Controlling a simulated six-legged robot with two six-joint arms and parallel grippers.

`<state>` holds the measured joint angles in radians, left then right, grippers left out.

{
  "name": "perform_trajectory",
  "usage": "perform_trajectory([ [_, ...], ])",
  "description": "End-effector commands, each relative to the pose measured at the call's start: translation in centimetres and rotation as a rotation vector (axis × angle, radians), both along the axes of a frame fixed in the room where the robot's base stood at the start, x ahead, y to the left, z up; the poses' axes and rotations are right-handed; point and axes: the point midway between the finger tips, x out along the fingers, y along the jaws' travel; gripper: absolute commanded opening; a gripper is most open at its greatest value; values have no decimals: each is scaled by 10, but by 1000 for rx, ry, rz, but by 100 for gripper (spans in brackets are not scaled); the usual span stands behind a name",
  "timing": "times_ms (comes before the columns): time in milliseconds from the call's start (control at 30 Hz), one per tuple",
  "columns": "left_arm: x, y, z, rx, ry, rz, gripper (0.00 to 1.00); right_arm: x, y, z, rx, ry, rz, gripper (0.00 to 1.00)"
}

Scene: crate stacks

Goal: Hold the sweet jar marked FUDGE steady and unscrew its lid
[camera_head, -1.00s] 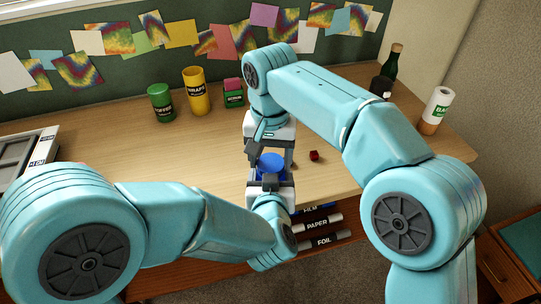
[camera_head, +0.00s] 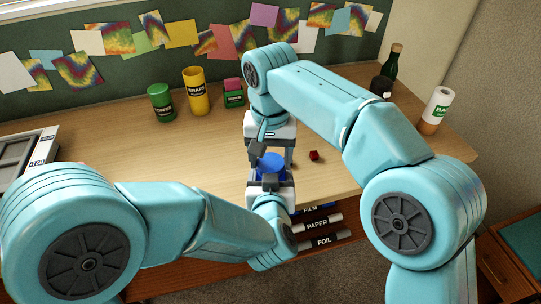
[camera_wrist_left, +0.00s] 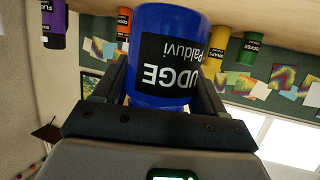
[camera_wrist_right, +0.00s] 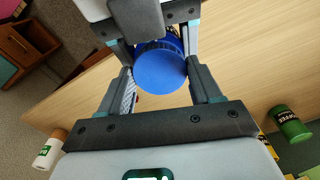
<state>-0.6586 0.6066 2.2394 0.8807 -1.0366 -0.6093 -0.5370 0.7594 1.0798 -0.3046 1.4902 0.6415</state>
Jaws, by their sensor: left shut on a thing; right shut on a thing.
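The blue jar (camera_wrist_left: 166,70) stands between the fingers of my left gripper (camera_head: 271,180). Its black label shows "UDGE" and "Palduvi" upside down in the left wrist view; the rest of the label is cut off from sight. My left gripper is shut on the jar's body at the table's front edge. The jar's round blue lid (camera_wrist_right: 160,70) faces the right wrist camera, and it also shows in the head view (camera_head: 271,162). My right gripper (camera_head: 272,154) comes down from above and is shut on the lid, one finger on each side.
A small dark red object (camera_head: 314,155) lies on the table (camera_head: 200,140) just right of the grippers. A green can (camera_head: 160,102), a yellow can (camera_head: 196,92) and a pink-and-green box (camera_head: 234,93) stand behind.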

Motion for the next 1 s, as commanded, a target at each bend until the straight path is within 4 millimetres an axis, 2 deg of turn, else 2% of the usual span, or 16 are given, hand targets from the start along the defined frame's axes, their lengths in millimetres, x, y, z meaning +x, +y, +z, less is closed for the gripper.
perform_trajectory([
  [600,0,0,1,0,-2,0,0,0,0,20,1,-1,0,27],
  [1000,0,0,1,0,-2,0,0,0,0,27,1,-1,0,27],
])
